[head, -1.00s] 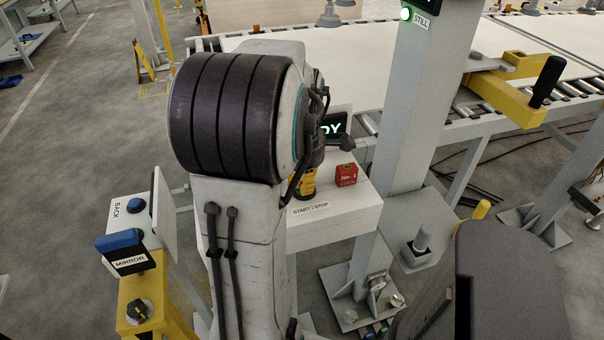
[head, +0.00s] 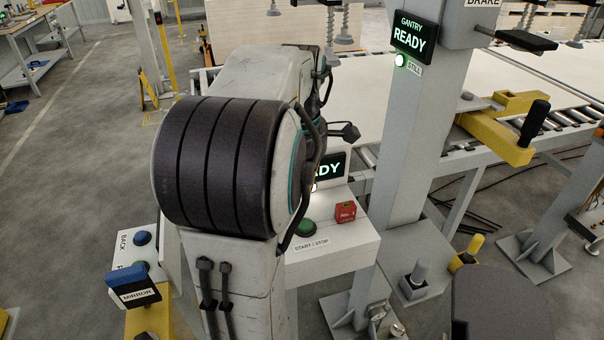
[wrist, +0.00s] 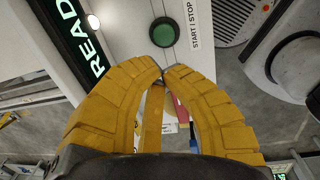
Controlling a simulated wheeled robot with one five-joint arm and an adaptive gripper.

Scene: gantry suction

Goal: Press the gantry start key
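The green round key (head: 305,228) sits on the light-grey control box (head: 335,250) beside the START / STOP label (head: 311,246). It shows whole in the wrist view (wrist: 164,32), uncovered. My gripper (wrist: 163,71) has yellow fingers with their tips together and nothing held at the tips. In the wrist picture the tips appear just below the green key; a gap to it cannot be measured. In the head view my arm hides the gripper. A lit READY display (wrist: 75,35) stands behind the key.
A red block marked No. 1 (head: 345,211) sits right of the key. A grey post (head: 409,150) with a lit GANTRY READY sign (head: 415,38) stands to the right. A MIRROR box (head: 136,288) and BACK panel (head: 134,250) are at left.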

